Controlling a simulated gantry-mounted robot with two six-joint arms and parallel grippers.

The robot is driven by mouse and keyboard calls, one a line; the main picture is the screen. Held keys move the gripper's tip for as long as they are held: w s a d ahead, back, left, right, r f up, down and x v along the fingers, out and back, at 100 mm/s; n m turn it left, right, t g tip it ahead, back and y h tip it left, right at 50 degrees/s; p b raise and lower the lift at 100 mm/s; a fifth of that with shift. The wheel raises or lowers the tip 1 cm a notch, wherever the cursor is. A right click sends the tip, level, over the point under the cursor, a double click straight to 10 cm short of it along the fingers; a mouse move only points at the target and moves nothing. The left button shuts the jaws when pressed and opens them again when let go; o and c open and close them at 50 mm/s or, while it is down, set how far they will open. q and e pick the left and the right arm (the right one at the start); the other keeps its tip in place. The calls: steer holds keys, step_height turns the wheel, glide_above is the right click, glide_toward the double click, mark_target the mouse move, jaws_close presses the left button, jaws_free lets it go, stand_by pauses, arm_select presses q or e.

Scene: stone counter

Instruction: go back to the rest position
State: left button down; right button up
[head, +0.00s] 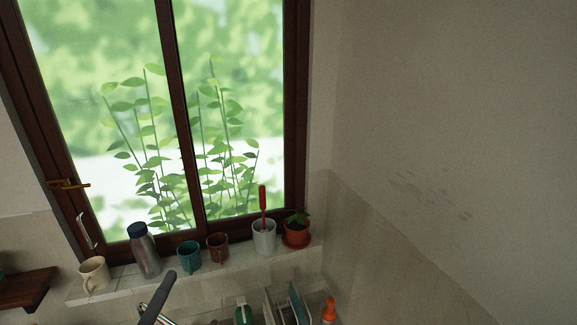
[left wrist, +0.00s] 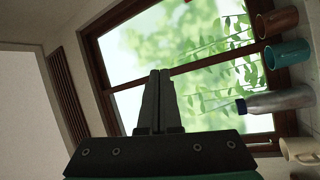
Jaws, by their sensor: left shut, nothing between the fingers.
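My left gripper (left wrist: 159,74) shows in the left wrist view. Its two dark fingers are side by side, touching, with nothing between them. They point up the picture, with the window (left wrist: 175,60) behind them. The fingers are clear of the bottle and cups at the right of that view. I cannot make out the left gripper with certainty in the head view. My right gripper is in neither view.
On the sill (head: 215,268) stand a cream mug (head: 93,274), a grey bottle (head: 145,255), a teal cup (head: 189,257), a brown cup (head: 217,247), a white pot (head: 264,238) with a red-handled tool and a potted plant (head: 296,234). An orange-topped bottle (head: 329,311) stands below.

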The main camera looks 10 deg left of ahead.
arm_select(q)
steer(key=s+d+r+m+t+h+p, duration=0.1)
steer(key=d+r+m, duration=0.15)
steer(key=r, duration=0.55)
steer(key=d+r+m+t+h+p, duration=0.1)
steer(key=d+r+m+h, duration=0.15)
steer(key=r, duration=0.55)
steer(key=s+d+r+m+t+y+p, duration=0.1)
steer(key=s+r+m, duration=0.3)
steer(key=r, duration=0.6)
steer(key=s+d+r+m+t+y+p, duration=0.1)
steer(key=s+r+m, duration=0.4)
steer(key=r, duration=0.6)
steer(key=shift+s+d+r+t+p, duration=0.25)
steer(key=shift+s+d+t, duration=0.5)
steer(key=shift+s+t, duration=0.6)
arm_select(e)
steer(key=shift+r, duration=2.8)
arm_select(q)
steer(key=shift+y, duration=0.25)
